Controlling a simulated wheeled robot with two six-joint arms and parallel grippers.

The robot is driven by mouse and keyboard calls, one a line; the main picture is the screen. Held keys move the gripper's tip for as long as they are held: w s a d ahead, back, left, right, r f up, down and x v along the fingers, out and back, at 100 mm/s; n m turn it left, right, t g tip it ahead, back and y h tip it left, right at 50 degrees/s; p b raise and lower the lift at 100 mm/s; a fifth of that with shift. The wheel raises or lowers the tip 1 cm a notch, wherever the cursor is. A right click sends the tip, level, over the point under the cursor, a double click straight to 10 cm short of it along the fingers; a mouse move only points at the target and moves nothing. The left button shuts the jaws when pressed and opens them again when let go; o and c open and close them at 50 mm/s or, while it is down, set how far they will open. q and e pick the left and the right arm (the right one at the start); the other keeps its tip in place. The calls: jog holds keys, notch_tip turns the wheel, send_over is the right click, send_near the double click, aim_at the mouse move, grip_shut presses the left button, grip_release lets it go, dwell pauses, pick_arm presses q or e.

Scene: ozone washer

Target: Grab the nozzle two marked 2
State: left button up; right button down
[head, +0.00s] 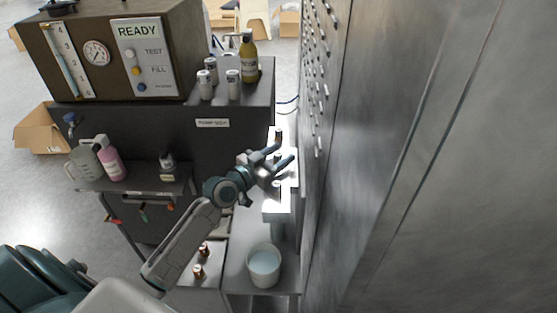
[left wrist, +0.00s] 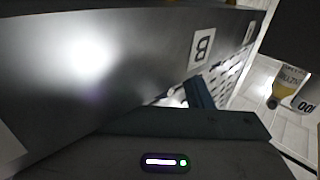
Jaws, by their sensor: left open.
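My left gripper (head: 284,157) is open in the head view, with its two dark fingers pointing to the upper right over a white stand (head: 277,212). A small dark upright piece (head: 278,135) shows just beyond the fingertips. I cannot tell whether it is a nozzle, or whether the fingers touch it. No mark "2" can be read on any piece. Two small copper-coloured pieces (head: 204,250) stand on a low surface beside my arm. In the left wrist view a dark finger (left wrist: 198,95) points toward a panel with a letter B (left wrist: 202,48). My right gripper is not in view.
A tall grey metal wall (head: 400,120) stands close on the right. A white bucket (head: 264,265) is below the gripper. A dark cabinet (head: 145,135) on the left carries a yellow bottle (head: 249,58) and several cans. A pink bottle (head: 110,158) stands on its lower shelf.

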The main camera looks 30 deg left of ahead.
pick_arm(q)
jog(key=shift+s+a, duration=0.1)
jog(key=shift+c, duration=0.8)
grip_shut()
